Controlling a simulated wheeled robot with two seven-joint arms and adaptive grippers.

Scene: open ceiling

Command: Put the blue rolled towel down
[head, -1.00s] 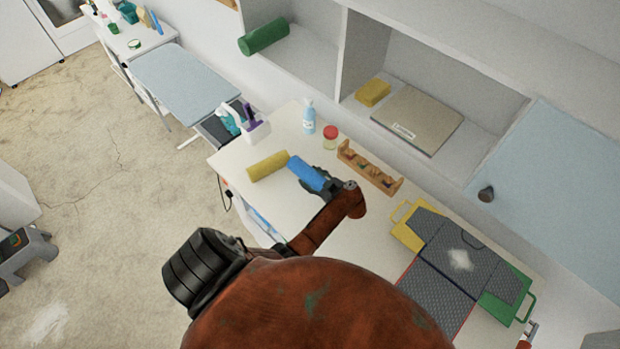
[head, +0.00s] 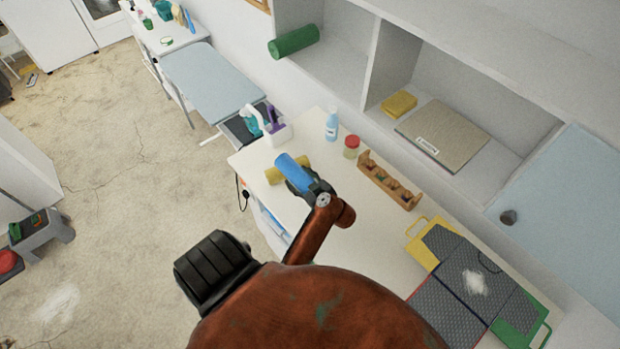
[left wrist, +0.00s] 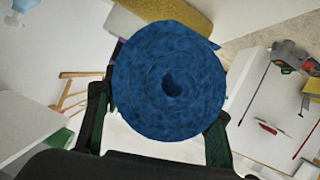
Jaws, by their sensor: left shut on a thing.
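The blue rolled towel (head: 294,172) is held in my left gripper (head: 310,190) over the white table (head: 345,250). In the left wrist view the towel (left wrist: 170,75) shows end-on as a spiral roll between the two dark fingers. In the head view the towel overlaps a yellow rolled towel (head: 276,176); I cannot tell whether they touch. The yellow roll also shows behind it in the left wrist view (left wrist: 180,22). My right gripper is not in view.
A wooden rack (head: 388,183), a red-lidded jar (head: 351,147) and a blue bottle (head: 332,124) stand toward the table's back. A caddy (head: 275,130) stands at the far corner. Grey mats with yellow and green handled pieces (head: 470,275) lie at right. Open shelves (head: 350,73) rise behind.

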